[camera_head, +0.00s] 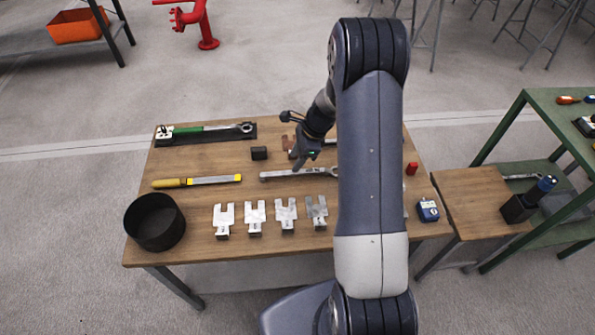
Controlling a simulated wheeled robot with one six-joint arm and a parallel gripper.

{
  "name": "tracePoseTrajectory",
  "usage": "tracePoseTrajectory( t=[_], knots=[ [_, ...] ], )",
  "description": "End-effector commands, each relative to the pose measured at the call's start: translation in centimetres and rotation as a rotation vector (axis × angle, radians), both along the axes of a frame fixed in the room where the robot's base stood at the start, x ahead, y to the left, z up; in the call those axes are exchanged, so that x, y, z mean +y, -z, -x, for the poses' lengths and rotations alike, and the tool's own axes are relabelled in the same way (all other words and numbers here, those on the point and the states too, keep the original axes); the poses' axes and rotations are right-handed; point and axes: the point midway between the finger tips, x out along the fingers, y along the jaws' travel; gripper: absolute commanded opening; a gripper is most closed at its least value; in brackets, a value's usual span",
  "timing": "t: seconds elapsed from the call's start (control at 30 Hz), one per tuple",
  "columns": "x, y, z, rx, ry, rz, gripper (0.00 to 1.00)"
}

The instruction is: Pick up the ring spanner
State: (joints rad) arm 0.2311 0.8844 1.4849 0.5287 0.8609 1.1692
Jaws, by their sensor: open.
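The ring spanner (290,174) is a long silver tool lying flat across the middle of the wooden table. Its right end is close to my arm, which partly hides that side. My gripper (300,160) is dark and points down just above and behind the spanner's middle. It looks apart from the spanner, though the exact height is hard to tell. It is open and appears empty.
Several slotted metal plates (254,218) lie in front. A black round bin (155,222) stands front left. A yellow-handled file (205,181), a green-handled tool (200,130) and a small black block (259,153) lie nearby. A blue box (428,210) sits at right.

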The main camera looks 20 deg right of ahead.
Motion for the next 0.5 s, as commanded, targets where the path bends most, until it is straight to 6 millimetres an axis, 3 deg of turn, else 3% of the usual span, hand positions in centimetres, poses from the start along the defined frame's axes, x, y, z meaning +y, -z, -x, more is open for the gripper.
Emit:
tracePoseTrajectory(
  t=[0.5],
  knots=[
    [1.8, 5.4, 0.1, 0.000, 0.000, 0.001, 0.44]
  ],
)
